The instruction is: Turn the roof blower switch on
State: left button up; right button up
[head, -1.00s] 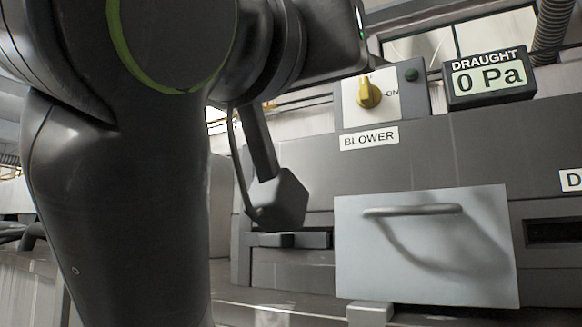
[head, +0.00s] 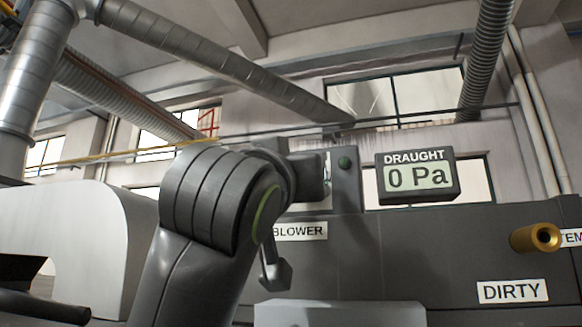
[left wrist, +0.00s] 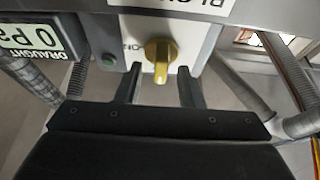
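The blower switch is a yellow knob (left wrist: 158,55) on a pale panel, seen in the upside-down left wrist view. Its grip stands about upright there, apart from the ON mark (left wrist: 131,47). My left gripper (left wrist: 159,68) is open, its fingers on either side of the knob, with gaps visible. In the head view my left arm covers the knob; the panel's right part (head: 347,190) and its dark green lamp (head: 344,162) show. The BLOWER label (head: 300,231) is below. My right gripper is in neither view.
The draught display (head: 417,178) reads 0 Pa, right of the panel. A brass-coloured cylinder (head: 535,238) sticks out at the right, above a DIRTY label (head: 513,291). Ducts and a flexible hose (head: 487,55) run overhead.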

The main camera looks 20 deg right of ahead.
pick_arm(q)
grip_shut()
jog(key=shift+m, duration=0.4)
jog(key=shift+m+g+h+p, duration=0.1)
jog(key=shift+m+g+h, duration=0.3)
jog(key=shift+m+g, duration=2.15)
jog(key=shift+m+g+h+p, duration=0.15)
jog(key=shift+m+g+h, duration=0.3)
jog(key=shift+m, duration=4.2)
jog(key=shift+m+g+h+p, duration=0.1)
jog(key=shift+m+g+h, duration=0.25)
jog(key=shift+m+g, duration=2.2)
jog(key=shift+m+t, duration=1.05)
jog(key=shift+m, duration=0.1)
